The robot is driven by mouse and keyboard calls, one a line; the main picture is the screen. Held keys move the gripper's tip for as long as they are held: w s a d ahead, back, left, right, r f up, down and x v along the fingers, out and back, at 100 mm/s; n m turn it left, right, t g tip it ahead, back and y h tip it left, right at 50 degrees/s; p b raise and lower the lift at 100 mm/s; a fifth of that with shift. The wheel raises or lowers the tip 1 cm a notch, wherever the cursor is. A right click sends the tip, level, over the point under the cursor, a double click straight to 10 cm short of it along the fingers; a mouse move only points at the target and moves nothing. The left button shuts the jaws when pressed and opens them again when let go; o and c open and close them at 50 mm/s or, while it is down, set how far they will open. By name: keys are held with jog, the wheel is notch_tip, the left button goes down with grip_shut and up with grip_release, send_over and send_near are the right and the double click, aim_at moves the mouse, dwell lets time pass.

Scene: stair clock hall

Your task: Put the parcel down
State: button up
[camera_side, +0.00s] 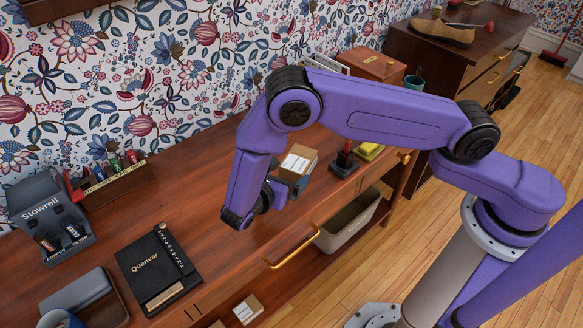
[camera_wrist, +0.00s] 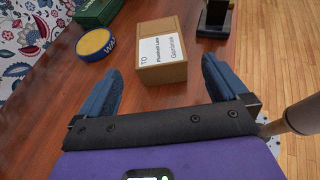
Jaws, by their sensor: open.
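The parcel (camera_side: 299,158) is a small brown cardboard box with a white label, on the wooden tabletop near the bend of my arm. In the wrist view the parcel (camera_wrist: 163,72) lies just ahead of my gripper, its label showing a printed address. My gripper (camera_wrist: 162,65) is open, with one blue finger on each side of the parcel's near end. A gap shows between each finger and the box. In the side view my gripper (camera_side: 288,187) is low over the table and partly hides the parcel's lower part.
A blue and yellow round tin (camera_wrist: 94,42) and a green box (camera_wrist: 97,10) lie left of the parcel. A black stand (camera_side: 344,162) is right of it. A black Quenvar case (camera_side: 158,270) and a grey Stowrell holder (camera_side: 48,222) stand left. The table's front edge is near.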

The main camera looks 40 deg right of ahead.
jog(key=shift+v, duration=1.35)
jog(key=shift+r, duration=0.15)
jog(key=s+d+r+m+g+y, duration=0.2)
jog(key=s+d+r+m+y, duration=0.3)
jog(key=s+r, duration=0.4)
jog(key=s+d+r+m+g+y, duration=0.3)
jog(key=s+d+r+m+y, duration=0.2)
jog(key=s, duration=1.1)
jog(key=d+r+y, duration=0.2)
jog(key=d+r, duration=0.2)
jog(key=shift+d+r+y, duration=0.4)
